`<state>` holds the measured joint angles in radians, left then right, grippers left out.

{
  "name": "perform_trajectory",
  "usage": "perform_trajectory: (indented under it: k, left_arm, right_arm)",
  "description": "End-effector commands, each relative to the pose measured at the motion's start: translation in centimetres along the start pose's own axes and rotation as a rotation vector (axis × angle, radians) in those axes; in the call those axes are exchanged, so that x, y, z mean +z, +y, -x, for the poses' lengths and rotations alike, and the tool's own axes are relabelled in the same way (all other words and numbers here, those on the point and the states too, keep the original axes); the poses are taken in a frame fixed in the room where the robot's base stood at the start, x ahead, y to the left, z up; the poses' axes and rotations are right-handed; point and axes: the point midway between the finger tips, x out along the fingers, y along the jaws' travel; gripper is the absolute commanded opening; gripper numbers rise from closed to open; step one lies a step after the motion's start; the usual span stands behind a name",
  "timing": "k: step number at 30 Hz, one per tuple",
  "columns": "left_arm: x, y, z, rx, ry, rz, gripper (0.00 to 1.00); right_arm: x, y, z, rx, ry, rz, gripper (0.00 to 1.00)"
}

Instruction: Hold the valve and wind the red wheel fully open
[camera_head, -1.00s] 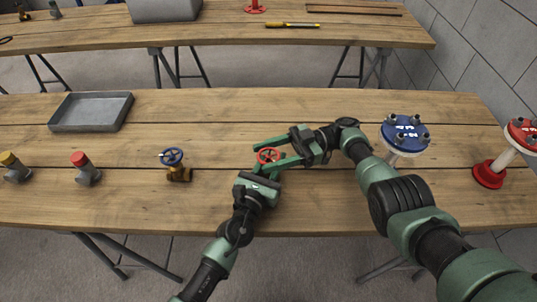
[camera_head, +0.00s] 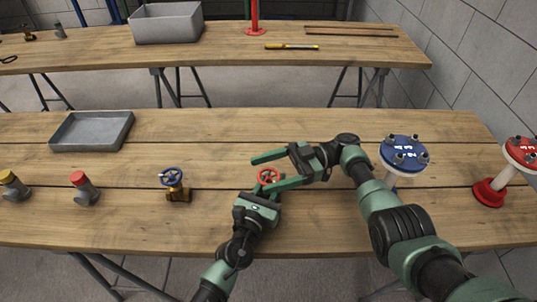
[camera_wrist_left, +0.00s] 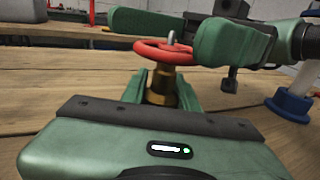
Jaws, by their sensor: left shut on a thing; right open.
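The valve has a red wheel (camera_head: 269,177) on top, and its brass stem (camera_wrist_left: 162,86) shows in the left wrist view. My left gripper (camera_head: 263,193) is shut on the valve below the wheel, with a green finger on each side of the brass. Most of the valve body is hidden behind the left gripper. My right gripper (camera_head: 264,173) reaches in from the right and is open at wheel height. One finger lies beyond the wheel with a clear gap. The other is close to the wheel's near right side; whether it touches I cannot tell.
A blue-wheel valve (camera_head: 174,184), a red-capped fitting (camera_head: 84,188) and a yellow-capped fitting (camera_head: 13,186) stand to the left. A grey tray (camera_head: 92,131) lies behind them. A blue-topped flanged piece (camera_head: 404,151) and a red one (camera_head: 490,190) stand right.

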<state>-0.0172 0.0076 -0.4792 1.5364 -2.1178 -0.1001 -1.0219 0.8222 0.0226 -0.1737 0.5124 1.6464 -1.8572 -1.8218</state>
Motion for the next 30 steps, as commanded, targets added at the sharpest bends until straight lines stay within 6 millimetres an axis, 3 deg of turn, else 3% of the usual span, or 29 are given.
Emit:
perform_trajectory:
  k: [15, 30]
  left_arm:
    - [-0.1, 0.2, 0.0, 0.003, 0.001, -0.002, 0.0]
    - [-0.1, 0.2, 0.0, 0.003, 0.001, -0.003, 0.0]
  right_arm:
    - [-7.6, -0.1, 0.0, 0.003, -0.002, 0.0, 0.75]
    - [-8.5, 0.0, -0.1, -0.003, -0.014, -0.008, 0.75]
